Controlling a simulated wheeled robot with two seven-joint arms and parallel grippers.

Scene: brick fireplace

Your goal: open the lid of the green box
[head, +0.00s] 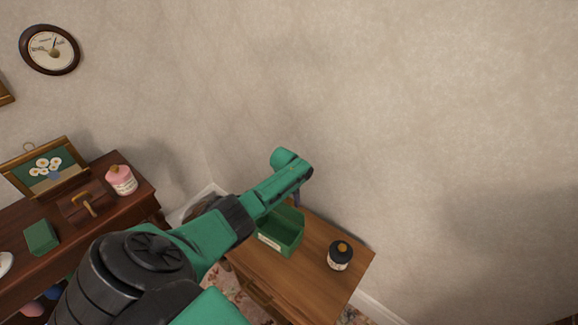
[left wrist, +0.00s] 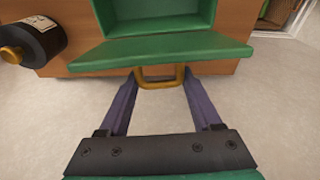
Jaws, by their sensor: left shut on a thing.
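The green box (head: 284,238) stands on a small wooden table, and its open inside shows in the head view. The left wrist view also shows the box (left wrist: 160,18), with its green lid (left wrist: 160,48) swung away from the opening. A gold handle (left wrist: 160,72) is on the lid's edge. My left gripper (left wrist: 160,84) is shut on this handle, one purple finger at each side. In the head view my left arm reaches over the box's back, and the lid and fingertips are mostly hidden. My right gripper is not in view.
A dark bottle with a gold cap (head: 340,256) stands right of the box on the wooden table (head: 285,283). A dark cabinet (head: 142,192) at left bears a pink bottle (head: 121,180), a picture (head: 45,168) and a green block (head: 40,237). The wall is close behind.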

